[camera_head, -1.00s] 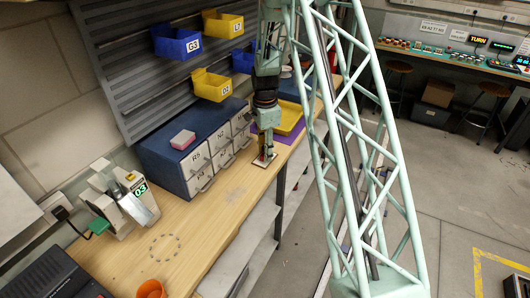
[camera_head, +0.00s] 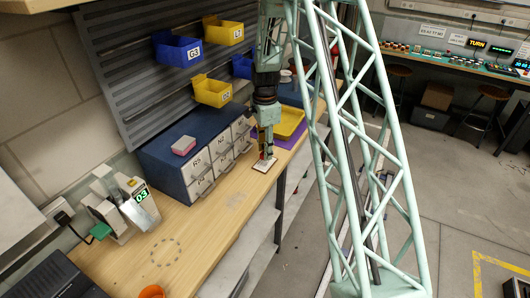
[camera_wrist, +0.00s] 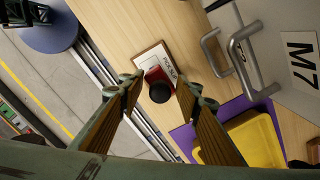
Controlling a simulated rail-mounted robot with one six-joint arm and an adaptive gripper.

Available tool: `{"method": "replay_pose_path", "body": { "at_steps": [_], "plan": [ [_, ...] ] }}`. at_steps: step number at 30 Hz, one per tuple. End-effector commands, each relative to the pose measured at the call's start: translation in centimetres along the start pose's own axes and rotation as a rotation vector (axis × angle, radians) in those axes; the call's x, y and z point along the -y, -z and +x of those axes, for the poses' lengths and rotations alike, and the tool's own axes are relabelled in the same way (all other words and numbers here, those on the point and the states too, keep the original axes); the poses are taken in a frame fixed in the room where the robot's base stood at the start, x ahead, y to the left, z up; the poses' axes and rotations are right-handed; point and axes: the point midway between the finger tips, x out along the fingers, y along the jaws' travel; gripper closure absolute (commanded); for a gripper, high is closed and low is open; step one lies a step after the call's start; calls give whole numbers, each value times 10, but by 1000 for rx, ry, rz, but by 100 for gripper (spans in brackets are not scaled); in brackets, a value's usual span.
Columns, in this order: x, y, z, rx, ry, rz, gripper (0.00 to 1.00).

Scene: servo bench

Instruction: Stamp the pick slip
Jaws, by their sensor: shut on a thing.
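The pick slip (camera_head: 264,166) is a white card on a brown-edged board, lying on the bench in front of the drawer cabinet. In the wrist view the slip (camera_wrist: 169,62) is partly covered by the stamp, so only some of its print shows. The stamp (camera_wrist: 158,84) has a red body and a round black knob. In the head view it is a small red spot (camera_head: 263,156) just above the slip. My gripper (camera_wrist: 158,92) points down over the slip, its fingers on either side of the stamp, shut on it. I cannot tell whether the stamp touches the slip.
The drawer cabinet (camera_head: 185,158) stands close behind the slip, its metal handles (camera_wrist: 240,58) sticking out. A yellow tray (camera_head: 289,122) on a purple mat (camera_wrist: 184,138) lies beyond. A device reading 03 (camera_head: 124,205) stands at left. The bench between is mostly clear.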

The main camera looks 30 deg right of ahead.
Motion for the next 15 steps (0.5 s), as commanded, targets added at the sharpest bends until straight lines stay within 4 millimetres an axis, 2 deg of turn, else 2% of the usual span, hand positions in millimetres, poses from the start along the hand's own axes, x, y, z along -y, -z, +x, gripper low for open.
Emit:
{"method": "replay_pose_path", "body": {
  "at_steps": [15],
  "plan": [
    [0, 0, -26, 0, 0, 0, 76]
  ]
}}
